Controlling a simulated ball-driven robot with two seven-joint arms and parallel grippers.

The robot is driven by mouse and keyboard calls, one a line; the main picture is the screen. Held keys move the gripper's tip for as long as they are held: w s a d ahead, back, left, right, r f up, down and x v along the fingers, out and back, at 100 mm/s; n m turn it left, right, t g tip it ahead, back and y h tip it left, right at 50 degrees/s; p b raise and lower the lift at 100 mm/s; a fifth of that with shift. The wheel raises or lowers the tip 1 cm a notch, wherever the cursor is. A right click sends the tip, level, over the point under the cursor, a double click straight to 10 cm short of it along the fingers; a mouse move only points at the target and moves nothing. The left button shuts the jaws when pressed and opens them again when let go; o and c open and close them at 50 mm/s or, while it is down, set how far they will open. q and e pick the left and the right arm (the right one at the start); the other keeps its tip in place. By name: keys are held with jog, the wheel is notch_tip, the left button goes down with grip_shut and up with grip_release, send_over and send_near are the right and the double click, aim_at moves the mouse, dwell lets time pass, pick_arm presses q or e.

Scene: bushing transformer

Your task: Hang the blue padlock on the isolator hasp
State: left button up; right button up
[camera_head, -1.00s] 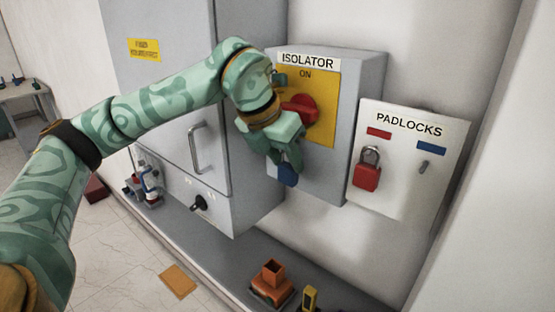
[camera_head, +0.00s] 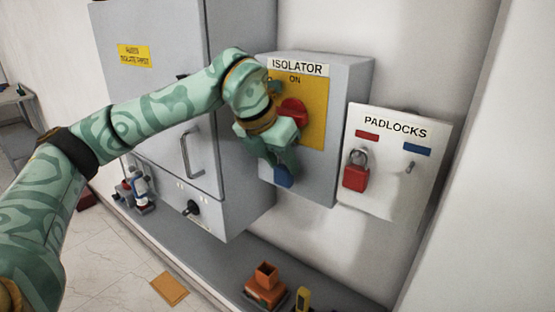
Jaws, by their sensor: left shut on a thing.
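The blue padlock (camera_head: 283,177) shows below my left gripper (camera_head: 284,162), which is shut on it. It is in front of the lower part of the grey isolator box (camera_head: 318,172). Its shackle is hidden by the gripper. The red isolator handle (camera_head: 293,111) sits on a yellow plate under the label ON, just above the gripper. I cannot make out the hasp; my wrist covers the left part of the yellow plate. My right gripper is not in view.
The white PADLOCKS board (camera_head: 395,185) is on the right, with a red padlock (camera_head: 356,172) on its left peg and an empty peg under the blue label. A grey cabinet (camera_head: 160,90) stands left. An orange object (camera_head: 265,287) and other items rest on the ledge below.

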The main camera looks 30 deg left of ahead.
pick_arm(q)
jog(key=shift+f, duration=0.3)
jog(key=o, duration=1.1)
jog(key=p+v, duration=0.1)
jog(key=v, duration=1.5)
jog(key=shift+r+p, duration=0.35)
jog(key=shift+r, duration=0.1)
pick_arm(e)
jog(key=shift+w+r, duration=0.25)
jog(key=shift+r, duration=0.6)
pick_arm(q)
jog(key=shift+s, duration=0.1)
